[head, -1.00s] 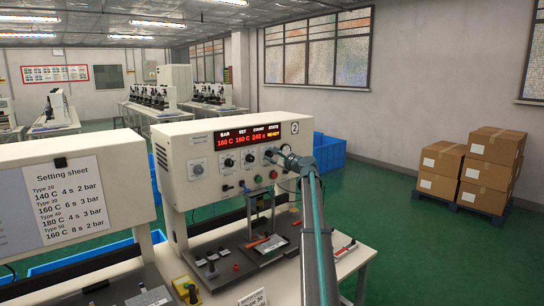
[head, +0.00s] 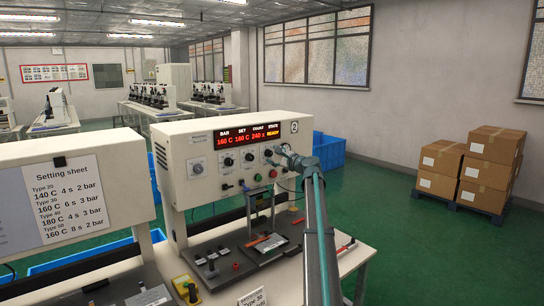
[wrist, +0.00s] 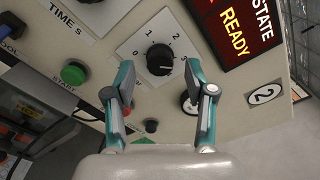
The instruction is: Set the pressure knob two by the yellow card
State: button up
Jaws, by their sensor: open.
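The press marked 2 (head: 186,148) stands mid-picture in the head view, its red display lit and showing READY. The pressure knob (wrist: 159,60) is black, on a white square scale marked 0, 1, 2 and further on; its pointer is too small to read surely. My gripper (wrist: 159,76) is open, one finger on each side of the knob's lower part in the wrist view; contact is not visible. In the head view my gripper (head: 282,151) is at the panel's right side. I make out no yellow card; a white Type card (head: 252,297) is at the bench front.
A green START button (wrist: 74,72) and a TIME dial lie left of the knob. The setting sheet (head: 68,202) is on the left-hand press. A yellow box (head: 185,289) stands at the bench front. Blue bins (head: 330,152) and stacked cartons (head: 488,165) are behind on the right.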

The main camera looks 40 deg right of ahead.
jog(key=s, duration=1)
jog(key=shift+d, duration=0.15)
